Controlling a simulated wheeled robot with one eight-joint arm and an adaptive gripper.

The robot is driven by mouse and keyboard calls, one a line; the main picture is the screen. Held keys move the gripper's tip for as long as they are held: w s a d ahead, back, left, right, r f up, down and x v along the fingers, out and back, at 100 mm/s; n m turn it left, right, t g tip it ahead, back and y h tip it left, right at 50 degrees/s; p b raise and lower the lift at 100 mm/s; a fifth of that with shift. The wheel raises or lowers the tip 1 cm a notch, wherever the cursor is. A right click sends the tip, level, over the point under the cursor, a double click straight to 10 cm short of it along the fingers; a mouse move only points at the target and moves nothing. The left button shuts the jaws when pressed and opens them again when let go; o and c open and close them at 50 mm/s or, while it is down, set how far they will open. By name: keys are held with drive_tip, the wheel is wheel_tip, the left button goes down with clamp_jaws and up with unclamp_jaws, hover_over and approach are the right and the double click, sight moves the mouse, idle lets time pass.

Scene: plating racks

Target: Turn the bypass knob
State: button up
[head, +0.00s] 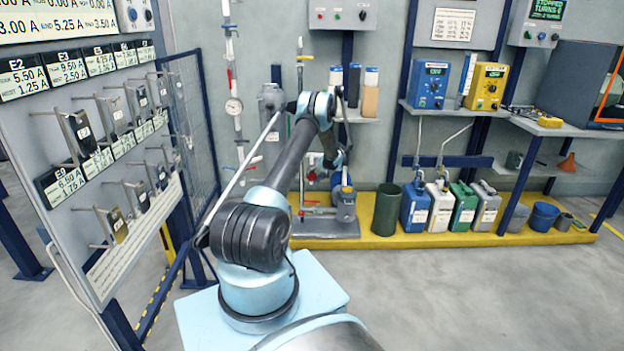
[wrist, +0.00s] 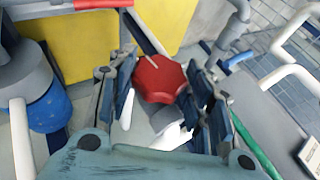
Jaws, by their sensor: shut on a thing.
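A red, lobed knob (wrist: 160,79) with a pale pointer line on top sits between the two fingers of my gripper (wrist: 164,86) in the wrist view. The dark pads flank it on both sides and the gripper is shut on it. A white pipe fitting shows just below the knob. No label on the knob is readable. In the head view my arm reaches to the pipework at the back wall; the arm hides the knob, and the fingers cannot be made out there.
A grey-topped blue part (wrist: 48,100) stands left of the gripper in the wrist view, with white pipes close on both sides. In the head view, a dark green bin (head: 387,208) and several jugs stand on the yellow platform (head: 410,238). The floor in front is clear.

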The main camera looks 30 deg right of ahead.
drive_tip(key=shift+s+d+f+t+y, duration=0.1)
drive_tip(key=shift+d+t+y, duration=0.1)
drive_tip(key=shift+t+y, duration=0.4)
idle(0.3)
drive_tip(key=o, duration=1)
drive_tip(key=shift+o, duration=0.2)
drive_tip(key=v, duration=1.2)
drive_tip(key=shift+d, duration=0.15)
drive_tip(key=shift+f, duration=0.15)
